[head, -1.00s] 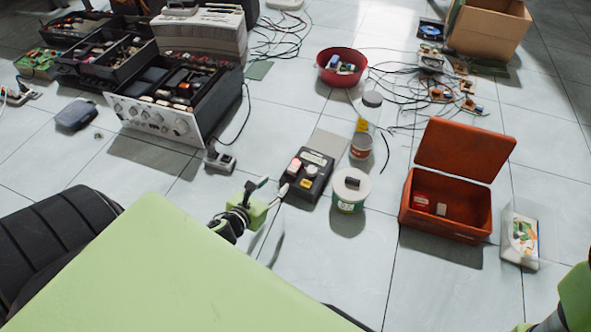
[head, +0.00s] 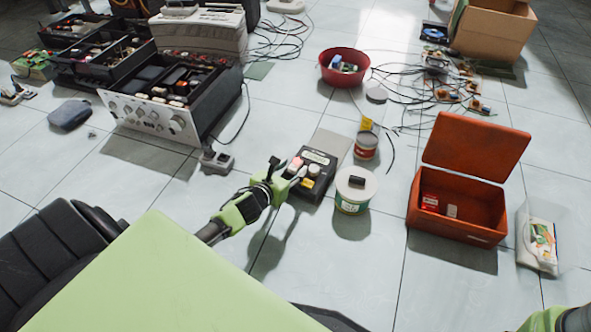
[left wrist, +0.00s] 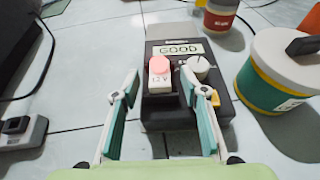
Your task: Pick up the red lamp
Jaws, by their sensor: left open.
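The red lamp (head: 296,164) is a small white block marked 12V with a pinkish-red round top. It stands on a dark tester (head: 318,175); in the left wrist view the lamp (left wrist: 159,75) is near the middle and the tester's display reads GOOD. A white, round-topped piece (left wrist: 199,66) sits just right of it on the tester. My left gripper (head: 287,169) is open at the tester's left edge. In the left wrist view its fingers (left wrist: 160,100) are spread either side of the lamp's line, with nothing held.
A white-and-green tub (head: 352,190) stands right of the tester, with a smaller can (head: 366,146) behind. An open red toolbox (head: 457,206) is farther right. An opened hi-fi unit (head: 160,115) stands left. Bare floor lies in front of the tester.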

